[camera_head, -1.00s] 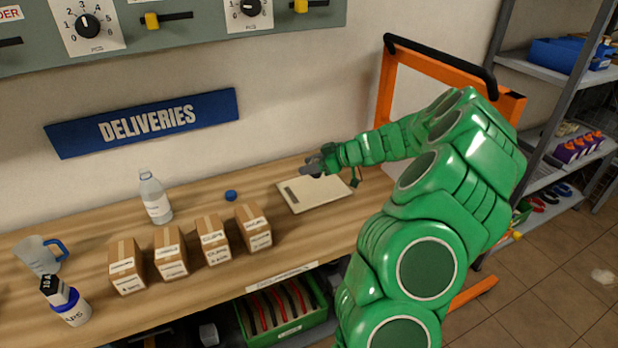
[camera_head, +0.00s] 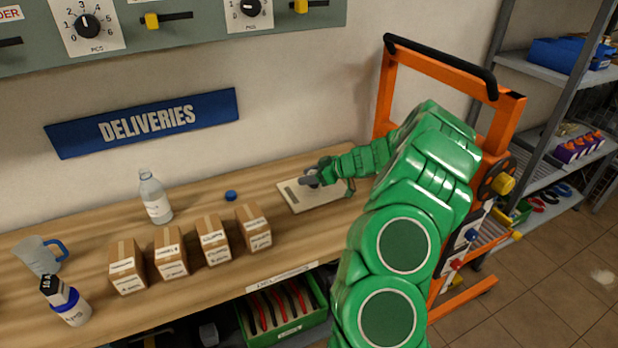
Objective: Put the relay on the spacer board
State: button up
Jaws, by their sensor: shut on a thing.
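The spacer board (camera_head: 327,197), a thin pale board with a dark strip near its left edge, lies flat on the wooden bench towards the back wall. My gripper (camera_head: 314,179) is over the board's rear left part, low and pointing left. It is shut on a small grey thing, which I take for the relay (camera_head: 307,181). It is too small and too covered by the jaws for its outline to show. I cannot tell whether it touches the board. My green arm comes in from the right.
Several labelled cartons (camera_head: 213,240) stand in a row left of the board. An orange frame (camera_head: 508,130) stands behind my arm. Bench is clear around the board.

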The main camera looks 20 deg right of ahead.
jog(key=shift+f, duration=0.25)
jog(key=shift+f, duration=0.1)
jog(key=o, duration=1.1)
